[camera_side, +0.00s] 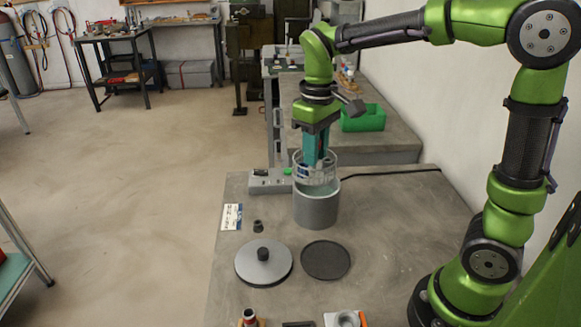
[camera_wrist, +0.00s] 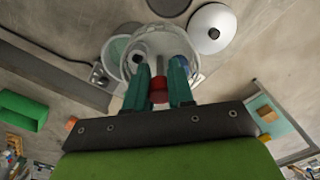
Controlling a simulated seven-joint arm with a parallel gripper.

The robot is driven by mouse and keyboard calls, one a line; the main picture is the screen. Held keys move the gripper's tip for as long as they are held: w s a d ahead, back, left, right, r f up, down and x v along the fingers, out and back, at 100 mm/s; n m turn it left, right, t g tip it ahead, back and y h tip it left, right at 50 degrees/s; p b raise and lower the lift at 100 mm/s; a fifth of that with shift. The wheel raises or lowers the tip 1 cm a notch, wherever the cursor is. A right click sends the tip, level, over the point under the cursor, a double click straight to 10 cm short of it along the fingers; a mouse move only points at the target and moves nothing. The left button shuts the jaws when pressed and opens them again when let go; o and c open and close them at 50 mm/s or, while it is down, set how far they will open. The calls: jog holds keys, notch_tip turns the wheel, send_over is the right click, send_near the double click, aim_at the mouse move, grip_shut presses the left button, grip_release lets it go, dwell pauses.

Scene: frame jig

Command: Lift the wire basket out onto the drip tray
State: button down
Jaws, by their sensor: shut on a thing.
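The clear-looking wire basket (camera_side: 327,174) is at the mouth of the grey cylindrical pot (camera_side: 317,208), mostly above its rim. Whether its bottom is still inside the pot is hard to tell. My gripper (camera_side: 315,158) points down over it and is shut on the basket's red grip (camera_wrist: 159,88), seen between the teal fingers in the wrist view. Dark and blue pieces show inside the basket, whose round rim (camera_wrist: 126,66) surrounds them. The drip tray (camera_side: 326,260), a flat dark disc, lies empty on the bench in front of the pot.
A grey lid (camera_side: 263,264) with a black knob lies left of the tray. A small black part (camera_side: 258,226) and a white label card (camera_side: 231,217) are near it. A grey switch box (camera_side: 268,181) stands left of the pot. A green bin (camera_side: 363,118) is behind.

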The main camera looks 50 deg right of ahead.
jog(key=shift+s+a+f+n, duration=0.45)
jog(key=shift+s+f, duration=0.65)
jog(key=shift+f, duration=1.9)
jog(key=shift+s+a+f+n, duration=0.5)
jog(key=shift+s+f, duration=0.65)
jog(key=shift+f, duration=1.9)
jog(key=shift+s+a+f+n, duration=0.25)
jog(key=shift+s+a+f, duration=0.6)
jog(key=shift+f, duration=2.15)
jog(key=shift+s+d+f, duration=0.15)
jog(key=shift+s+d, duration=0.1)
jog(key=shift+f, duration=0.3)
jog(key=c, duration=0.9)
grip_release()
jog(key=c, duration=0.3)
